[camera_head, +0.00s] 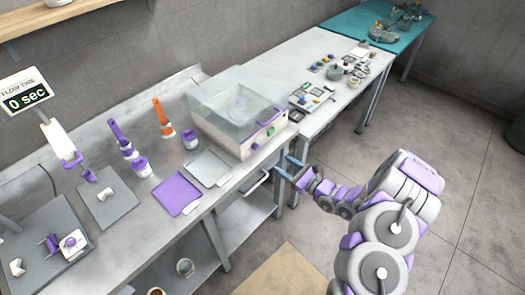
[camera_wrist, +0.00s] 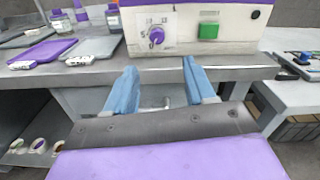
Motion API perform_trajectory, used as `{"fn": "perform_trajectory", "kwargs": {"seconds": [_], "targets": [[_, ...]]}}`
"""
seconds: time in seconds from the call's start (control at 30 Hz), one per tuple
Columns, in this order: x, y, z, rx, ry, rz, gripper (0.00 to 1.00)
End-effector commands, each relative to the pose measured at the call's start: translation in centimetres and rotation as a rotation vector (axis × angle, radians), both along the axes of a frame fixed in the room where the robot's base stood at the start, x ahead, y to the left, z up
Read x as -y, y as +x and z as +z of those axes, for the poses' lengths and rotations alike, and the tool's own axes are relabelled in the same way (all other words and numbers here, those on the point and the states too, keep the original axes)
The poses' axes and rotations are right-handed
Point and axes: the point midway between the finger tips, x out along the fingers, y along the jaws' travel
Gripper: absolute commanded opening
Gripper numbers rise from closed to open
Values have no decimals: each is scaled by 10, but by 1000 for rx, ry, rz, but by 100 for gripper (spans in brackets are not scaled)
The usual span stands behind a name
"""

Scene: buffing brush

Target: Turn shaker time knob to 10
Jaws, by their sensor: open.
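The shaker (camera_head: 235,110) is a pale box with a clear cover, standing at the right end of the steel counter. Its purple time knob (camera_wrist: 156,36) sits on a white dial plate on the front face in the wrist view. The knob also shows small in the head view (camera_head: 255,145). The dial marks are too small to read. My gripper (camera_wrist: 160,72) has blue fingers spread apart with nothing between them. It is in front of and below the knob, near the counter's front edge, and apart from the knob. It also shows in the head view (camera_head: 287,170).
A green button (camera_wrist: 208,31) is right of the knob on the shaker. A purple tray (camera_head: 177,194) and a grey tray (camera_head: 209,167) lie left of the shaker. The counter edge (camera_wrist: 100,69) is close to my fingers. A white table (camera_head: 320,60) adjoins on the right.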

Motion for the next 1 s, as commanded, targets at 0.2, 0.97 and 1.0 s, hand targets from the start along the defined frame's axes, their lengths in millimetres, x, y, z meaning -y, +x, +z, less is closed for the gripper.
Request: {"fn": "perform_trajectory", "kwargs": {"seconds": [0.2,0.97,1.0], "targets": [[-39,26,-1,3,-2,7,54],[-94,72,1,0,2,1,54],[-94,72,1,0,2,1,54]]}}
